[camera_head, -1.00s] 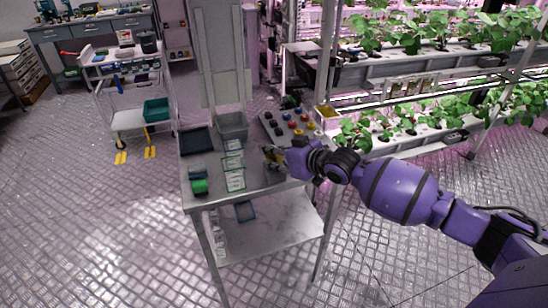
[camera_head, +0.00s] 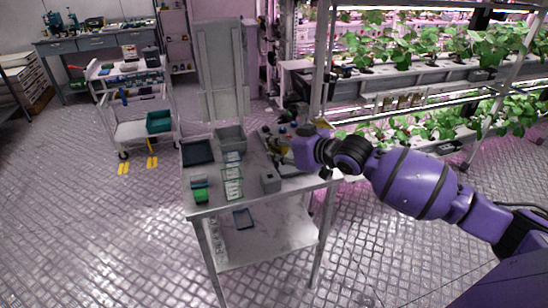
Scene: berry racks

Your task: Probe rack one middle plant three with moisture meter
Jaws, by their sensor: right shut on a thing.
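My right gripper (camera_head: 274,142) is above the far right part of the metal table (camera_head: 255,199). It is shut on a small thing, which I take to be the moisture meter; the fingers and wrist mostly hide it. A small grey block-shaped holder (camera_head: 270,182) stands on the table in front of the gripper. The plant rack (camera_head: 425,84) stands to the right, with leafy plants on an upper shown tier (camera_head: 437,48) and a lower one (camera_head: 432,124). I cannot tell which plant is number three. My left gripper is out of view.
On the table are a dark tray (camera_head: 197,152), a grey bin (camera_head: 231,139), green-edged cards (camera_head: 233,182) and a green item (camera_head: 201,196). Coloured knobs are partly hidden behind my gripper. A white cart (camera_head: 130,132) stands at left. The floor between is clear.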

